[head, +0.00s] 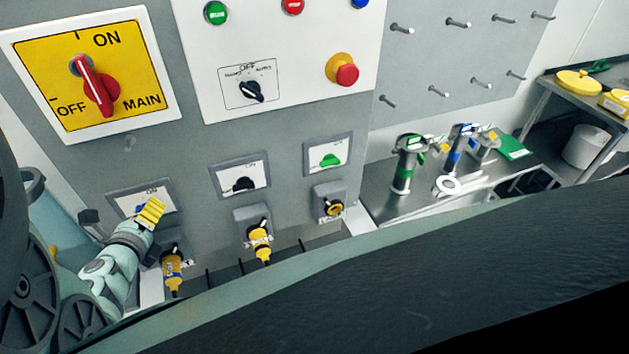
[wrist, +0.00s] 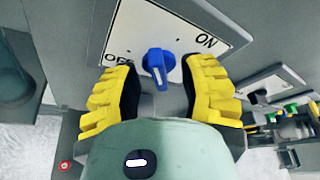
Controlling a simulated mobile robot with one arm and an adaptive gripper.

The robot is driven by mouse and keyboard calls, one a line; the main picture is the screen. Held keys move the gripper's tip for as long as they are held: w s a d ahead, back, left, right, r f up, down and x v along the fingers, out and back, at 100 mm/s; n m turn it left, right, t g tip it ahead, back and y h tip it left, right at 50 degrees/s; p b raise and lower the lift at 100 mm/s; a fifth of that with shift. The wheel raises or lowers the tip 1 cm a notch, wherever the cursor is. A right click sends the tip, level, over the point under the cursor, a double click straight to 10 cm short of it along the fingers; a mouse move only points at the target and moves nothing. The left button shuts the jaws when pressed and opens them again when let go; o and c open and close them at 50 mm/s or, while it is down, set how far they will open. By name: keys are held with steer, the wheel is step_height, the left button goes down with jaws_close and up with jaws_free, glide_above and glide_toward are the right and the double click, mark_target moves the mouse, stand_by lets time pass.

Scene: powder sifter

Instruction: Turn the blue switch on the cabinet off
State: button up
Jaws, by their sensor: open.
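The blue switch (wrist: 157,64) is a small knob on a white plate (wrist: 133,28) with OFF at left and ON at right in the wrist view. Its pale mark faces the lower side of the picture, and its exact setting is hard to tell. My gripper (wrist: 160,76) has two yellow ribbed fingers, open, one on each side of the knob. Gaps show between fingers and knob, and contact cannot be seen. In the head view, my gripper (head: 150,212) is in front of the lower left plate (head: 122,199) and hides most of the blue switch.
On the cabinet are a black switch (head: 243,184), a green switch (head: 330,160) and yellow plugs (head: 261,245) below. A red main switch (head: 97,85) sits above on a yellow panel. A steel table (head: 375,200) with metal devices stands at right.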

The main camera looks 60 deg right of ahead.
steer(key=shift+d, duration=0.15)
steer(key=shift+o, duration=0.5)
jaws_close()
